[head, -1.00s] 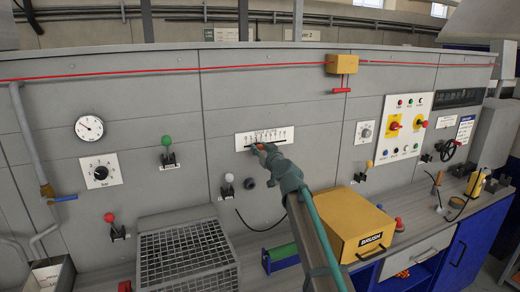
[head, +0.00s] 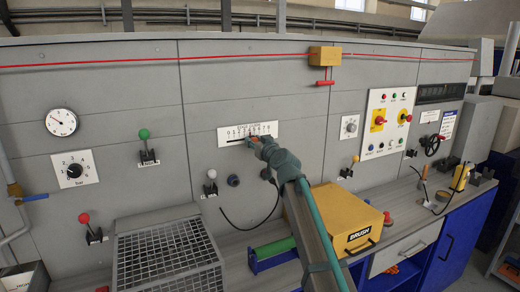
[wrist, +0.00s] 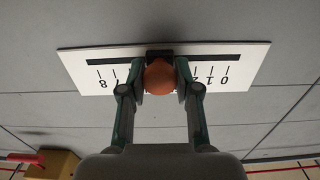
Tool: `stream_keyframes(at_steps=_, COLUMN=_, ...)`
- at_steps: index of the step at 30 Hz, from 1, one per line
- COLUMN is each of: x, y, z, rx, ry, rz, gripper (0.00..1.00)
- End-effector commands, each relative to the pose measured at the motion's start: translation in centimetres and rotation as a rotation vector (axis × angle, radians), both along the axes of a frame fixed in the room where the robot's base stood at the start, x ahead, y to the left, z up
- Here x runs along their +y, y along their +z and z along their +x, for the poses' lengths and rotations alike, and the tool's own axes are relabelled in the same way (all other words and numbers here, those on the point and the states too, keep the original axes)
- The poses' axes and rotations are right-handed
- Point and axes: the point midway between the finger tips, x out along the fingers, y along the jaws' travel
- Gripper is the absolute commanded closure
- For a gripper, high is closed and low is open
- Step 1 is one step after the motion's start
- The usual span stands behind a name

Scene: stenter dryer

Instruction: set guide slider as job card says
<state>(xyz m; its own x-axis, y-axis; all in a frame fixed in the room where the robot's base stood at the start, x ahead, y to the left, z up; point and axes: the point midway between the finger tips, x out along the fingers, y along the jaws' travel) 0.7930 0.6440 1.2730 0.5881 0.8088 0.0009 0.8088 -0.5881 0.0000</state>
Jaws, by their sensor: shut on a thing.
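The guide slider is a round orange knob (wrist: 160,76) on a slot in a white scale plate (head: 230,141). The plate also shows in the wrist view (wrist: 75,60), upside down, with 0, 1, 2 at right and 7, 8 at left. My gripper (wrist: 160,80) is shut on the knob, one finger on each side. The knob and fingers cover the middle numbers, so the knob stands between 2 and 7; the exact mark is hidden. In the head view my gripper (head: 254,140) reaches the plate from below right. White cards (head: 447,123) hang at right, their text too small to read.
A green-knobbed lever (head: 144,134), a white-knobbed lever (head: 211,174) and a dark round socket (head: 233,181) are near the plate. A yellow brush box (head: 345,218) stands below my arm, and a wire mesh basket (head: 168,252) at lower left. A dial (head: 349,127) is at right.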

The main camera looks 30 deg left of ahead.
Motion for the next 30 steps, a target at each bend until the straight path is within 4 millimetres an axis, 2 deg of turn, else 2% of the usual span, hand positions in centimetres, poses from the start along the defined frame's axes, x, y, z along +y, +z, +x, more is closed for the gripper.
stream_keyframes(at_steps=8, x=0.1, y=0.1, z=-0.1, rx=0.000, ry=0.002, rz=0.000, gripper=1.00)
stream_keyframes(at_steps=9, x=0.1, y=0.1, z=-0.1, rx=0.000, ry=0.002, rz=0.000, gripper=0.62)
stream_keyframes(at_steps=12, x=0.1, y=0.1, z=-0.1, rx=0.001, ry=0.002, rz=-0.001, gripper=0.45)
stream_keyframes(at_steps=23, x=-0.1, y=0.0, z=-0.2, rx=0.001, ry=0.002, rz=-0.001, gripper=0.44)
stream_keyframes(at_steps=30, x=-1.6, y=-0.1, z=-1.4, rx=0.001, ry=0.002, rz=-0.001, gripper=0.44)
